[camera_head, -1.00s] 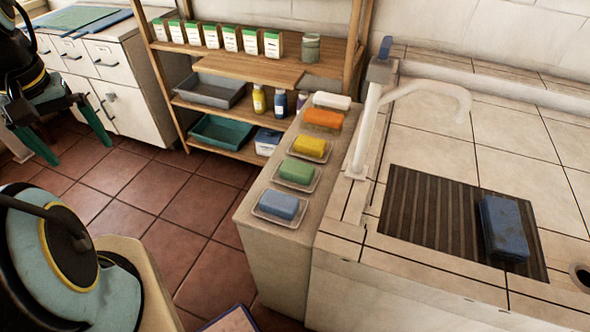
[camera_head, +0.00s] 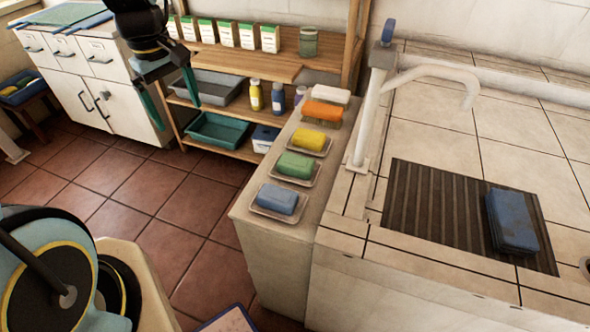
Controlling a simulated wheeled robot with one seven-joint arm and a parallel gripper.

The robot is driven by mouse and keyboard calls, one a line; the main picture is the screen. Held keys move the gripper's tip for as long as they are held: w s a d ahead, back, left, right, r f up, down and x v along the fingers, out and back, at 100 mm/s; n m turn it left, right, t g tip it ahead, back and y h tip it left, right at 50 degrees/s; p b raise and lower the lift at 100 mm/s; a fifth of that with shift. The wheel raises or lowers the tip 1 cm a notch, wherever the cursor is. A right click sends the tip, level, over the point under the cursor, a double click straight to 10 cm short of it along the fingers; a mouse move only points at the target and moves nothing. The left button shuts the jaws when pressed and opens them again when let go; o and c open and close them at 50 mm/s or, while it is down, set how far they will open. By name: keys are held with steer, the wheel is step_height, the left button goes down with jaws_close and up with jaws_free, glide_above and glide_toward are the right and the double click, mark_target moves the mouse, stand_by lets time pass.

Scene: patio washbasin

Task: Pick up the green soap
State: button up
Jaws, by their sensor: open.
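The green soap (camera_head: 295,164) lies in a small clear dish on the narrow ledge (camera_head: 262,237) left of the basin. It is between the yellow soap (camera_head: 309,139) and the blue soap (camera_head: 277,199). My gripper (camera_head: 178,106) is open and empty at the upper left, in front of the wooden shelf, with its teal fingers pointing down. It is apart from the green soap, to its left and higher in the picture. Nothing covers the green soap.
An orange soap (camera_head: 323,111) and a white soap (camera_head: 330,96) lie further back on the ledge. A white tap (camera_head: 375,110) rises just right of the soaps. A dark blue block (camera_head: 511,220) lies on the ribbed drain mat (camera_head: 430,205). The shelf holds bottles, boxes and trays.

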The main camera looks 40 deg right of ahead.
steer(key=s+d+f+n+b, duration=0.1)
steer(key=s+d+f, duration=0.15)
steer(key=d, duration=0.45)
steer(key=s+d+f+n+b, duration=0.1)
steer(key=s+d+f, duration=0.15)
steer(key=d, duration=0.45)
steer(key=n, duration=0.2)
glide_above(296, 161)
step_height(296, 161, down, 4)
steer(key=shift+y, duration=0.3)
step_height(296, 161, down, 5)
steer(key=shift+w+d+r, duration=0.1)
steer(key=shift+f+p, duration=1)
steer(key=shift+f, duration=1.65)
jaws_close()
